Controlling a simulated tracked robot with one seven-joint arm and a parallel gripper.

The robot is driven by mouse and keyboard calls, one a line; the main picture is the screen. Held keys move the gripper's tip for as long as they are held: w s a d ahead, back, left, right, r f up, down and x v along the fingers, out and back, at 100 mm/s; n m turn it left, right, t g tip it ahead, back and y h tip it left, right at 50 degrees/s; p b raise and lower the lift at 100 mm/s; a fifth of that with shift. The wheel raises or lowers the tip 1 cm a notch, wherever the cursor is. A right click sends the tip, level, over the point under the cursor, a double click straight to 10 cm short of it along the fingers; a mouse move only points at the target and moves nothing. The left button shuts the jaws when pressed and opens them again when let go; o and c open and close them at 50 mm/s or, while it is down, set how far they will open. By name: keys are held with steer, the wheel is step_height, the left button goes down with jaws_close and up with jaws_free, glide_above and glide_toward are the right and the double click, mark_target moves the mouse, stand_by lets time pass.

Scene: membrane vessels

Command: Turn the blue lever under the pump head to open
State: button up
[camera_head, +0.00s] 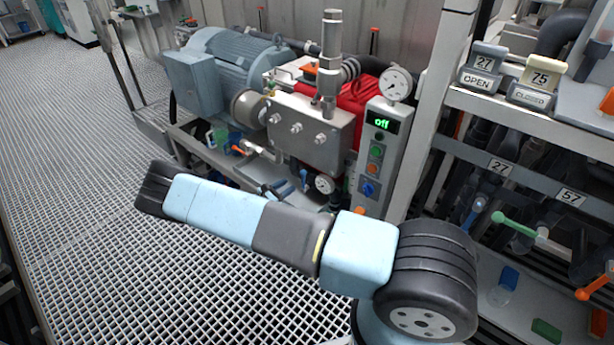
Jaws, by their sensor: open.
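The pump head (310,130) is a grey metal block with several bolts on its front and a tall metal cylinder above it. Under it, just above my arm, a small blue part (284,190) shows and looks like the blue lever. It is partly hidden, and I cannot tell its angle. My light-blue arm reaches from the lower right to a black joint at the left, across the foreground below the pump. My gripper cannot be made out.
A control box (380,150) reading "off" stands right of the pump, with a gauge (396,84) above it. A blue-grey motor (222,75) is at the left. A shelf (545,118) at the right holds OPEN (482,70) and CLOSED (535,85) signs. Grating floor is clear at left.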

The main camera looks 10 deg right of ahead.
mark_target(303, 182)
steer(key=w+d+f+n+t, duration=0.1)
steer(key=w+d+f+n, duration=0.1)
steer(key=w+d, duration=0.6)
steer(key=shift+d+f+t, duration=0.3)
steer(key=shift+d+f, duration=0.25)
steer(key=shift+d, duration=0.65)
jaws_close()
steer(key=shift+w, duration=0.1)
